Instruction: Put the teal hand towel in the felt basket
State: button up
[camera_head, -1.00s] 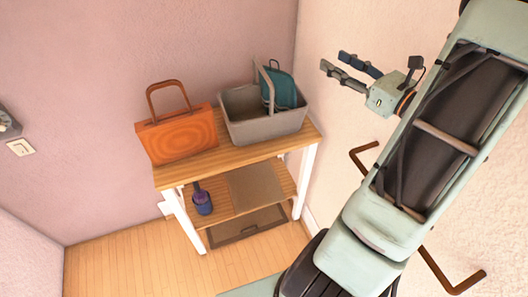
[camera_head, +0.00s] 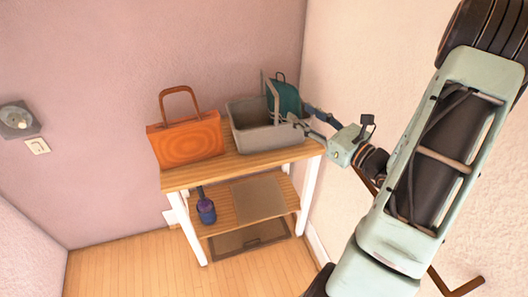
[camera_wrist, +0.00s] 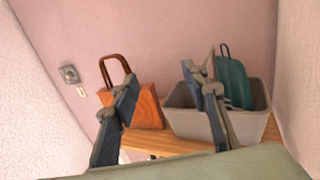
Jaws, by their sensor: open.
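The teal hand towel (camera_head: 287,97) stands upright at the right end of the grey felt basket (camera_head: 262,138), behind its raised handle. In the wrist view the towel (camera_wrist: 233,80) has a dark loop on top and striping near its bottom, which overlaps the basket's (camera_wrist: 188,124) opening. I cannot tell whether it rests inside or hangs behind. My gripper (camera_head: 298,113) is open with nothing between its fingers, at the basket's right end, close to the towel. In the wrist view my gripper (camera_wrist: 160,80) has its right finger across the basket's front.
The basket stands on a wooden shelf unit (camera_head: 225,168) in the corner. An orange handbag (camera_head: 188,138) stands left of it. A wall closes off the right side. The floor at front left is clear.

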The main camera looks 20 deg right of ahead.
jog(key=a+f+y+b, duration=0.1)
jog(key=a+f, duration=0.8)
jog(key=a, duration=0.2)
jog(key=shift+w+a+f+n+g+b, duration=0.2)
jog(key=shift+w+a+n+g+b, duration=0.1)
jog(key=shift+n+g+b, duration=0.1)
jog(key=shift+d, duration=0.1)
